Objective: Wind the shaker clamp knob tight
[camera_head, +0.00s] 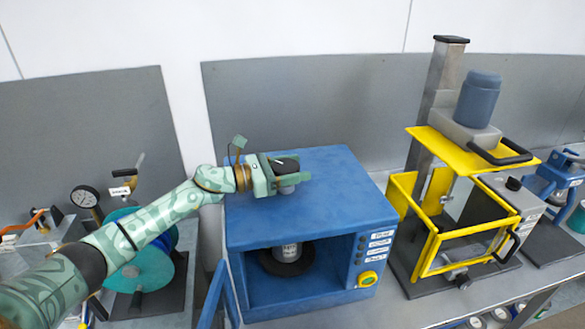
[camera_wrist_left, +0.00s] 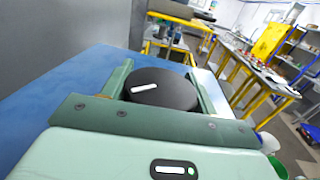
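The shaker is a blue box (camera_head: 335,190) with an open front. A black round clamp knob (camera_head: 286,165) with a white mark stands on a short grey stem at its top. My left gripper (camera_head: 289,170) reaches in from the left above the box top. Its two green fingers lie on either side of the knob, which fills the gap between them in the left wrist view (camera_wrist_left: 160,88); they appear closed on it. Inside the box a pale can (camera_head: 287,251) stands on a dark round plate (camera_head: 286,262). My right gripper is out of view.
A yellow-framed guarded machine (camera_head: 468,235) with a blue canister (camera_head: 479,99) stands right of the shaker. A teal drum (camera_head: 138,262) and a gauge (camera_head: 84,196) are at the left. A grey panel (camera_head: 300,105) stands behind.

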